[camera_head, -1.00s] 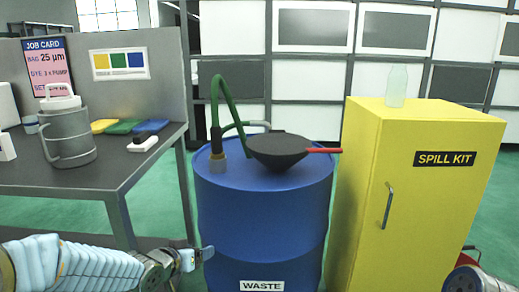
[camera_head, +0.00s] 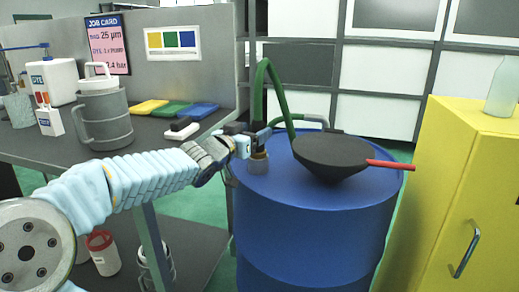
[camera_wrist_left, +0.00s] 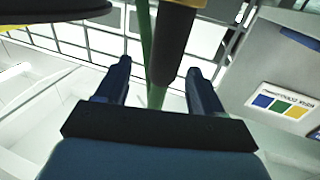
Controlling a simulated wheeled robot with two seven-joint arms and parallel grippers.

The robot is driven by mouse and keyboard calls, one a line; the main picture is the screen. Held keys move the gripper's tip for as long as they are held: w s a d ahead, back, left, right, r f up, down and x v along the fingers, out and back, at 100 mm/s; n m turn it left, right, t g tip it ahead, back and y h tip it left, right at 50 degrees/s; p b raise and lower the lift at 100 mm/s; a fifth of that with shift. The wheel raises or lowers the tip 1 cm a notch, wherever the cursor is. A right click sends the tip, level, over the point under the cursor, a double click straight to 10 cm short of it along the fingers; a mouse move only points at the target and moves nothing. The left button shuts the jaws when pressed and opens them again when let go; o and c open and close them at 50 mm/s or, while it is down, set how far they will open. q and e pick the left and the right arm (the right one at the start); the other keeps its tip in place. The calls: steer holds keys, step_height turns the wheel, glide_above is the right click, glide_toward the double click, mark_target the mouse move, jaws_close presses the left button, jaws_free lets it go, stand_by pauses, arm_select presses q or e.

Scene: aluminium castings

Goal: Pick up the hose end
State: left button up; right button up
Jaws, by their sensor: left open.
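The hose end is a dark cylinder (camera_wrist_left: 172,45) with a yellow band, seen in the left wrist view between the two fingertips and reaching up past them. In the head view it is mostly hidden by my left gripper (camera_head: 254,137), which is at the left rim of the blue drum. The green hose (camera_head: 274,88) arches above the drum top. A metal fitting (camera_head: 258,163) shows just below the gripper. My left gripper is open, its fingers (camera_wrist_left: 160,68) to either side of the dark cylinder; contact cannot be told. My right gripper is out of view.
The blue drum (camera_head: 305,225) carries a black funnel (camera_head: 332,153) with a red handle (camera_head: 392,164), right of the gripper. A workbench (camera_head: 50,150) with a grey jug (camera_head: 103,118) stands left. A yellow cabinet (camera_head: 450,170) stands right.

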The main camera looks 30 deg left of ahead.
mark_target(262, 127)
arm_select(q)
steer(key=w, duration=0.2)
steer(key=w+p, duration=0.1)
steer(key=w, duration=0.2)
steer(key=shift+w+a+f, duration=0.2)
steer(key=shift+w, duration=0.1)
jaws_close()
